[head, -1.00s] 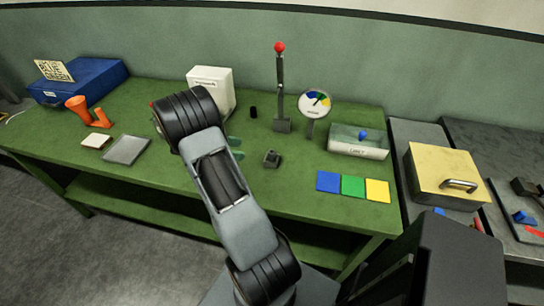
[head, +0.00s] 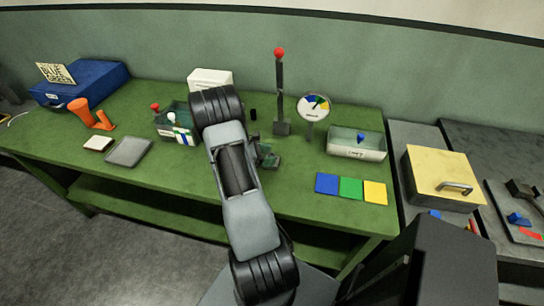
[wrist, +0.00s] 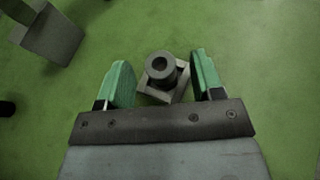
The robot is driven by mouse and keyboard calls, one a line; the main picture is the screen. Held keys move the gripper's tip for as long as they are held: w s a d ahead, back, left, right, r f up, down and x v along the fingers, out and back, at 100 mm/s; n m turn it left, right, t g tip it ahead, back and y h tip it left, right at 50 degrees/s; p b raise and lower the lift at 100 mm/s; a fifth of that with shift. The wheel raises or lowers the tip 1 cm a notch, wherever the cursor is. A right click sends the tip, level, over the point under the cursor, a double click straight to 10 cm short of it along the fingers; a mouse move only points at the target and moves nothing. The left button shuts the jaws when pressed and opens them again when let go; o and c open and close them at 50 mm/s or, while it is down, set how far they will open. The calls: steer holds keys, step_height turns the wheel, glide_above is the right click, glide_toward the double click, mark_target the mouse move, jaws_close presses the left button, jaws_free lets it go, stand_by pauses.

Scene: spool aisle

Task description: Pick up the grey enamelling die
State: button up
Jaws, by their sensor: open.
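The grey enamelling die (wrist: 161,69) shows in the wrist view as a dark grey round piece with a hole on top, on a paler square base on the green bench. My gripper (wrist: 162,77) is open, with one green finger on each side of the die. A gap shows between each finger and the die. In the head view my arm and gripper (head: 266,157) cover most of the die, so its contact with the bench is hard to see there.
A lever with a red knob (head: 280,90) and a round dial (head: 314,106) stand behind the gripper. Blue (head: 327,183), green (head: 351,188) and yellow (head: 375,192) squares lie to the right. A green bin (head: 166,130) stands left.

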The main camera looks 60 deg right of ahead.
steer(key=shift+s+d+f, duration=0.1)
steer(key=shift+s+d, duration=0.05)
steer(key=shift+s, duration=0.05)
steer(key=shift+c, duration=0.2)
steer(key=c, duration=1)
steer(key=shift+c, duration=0.2)
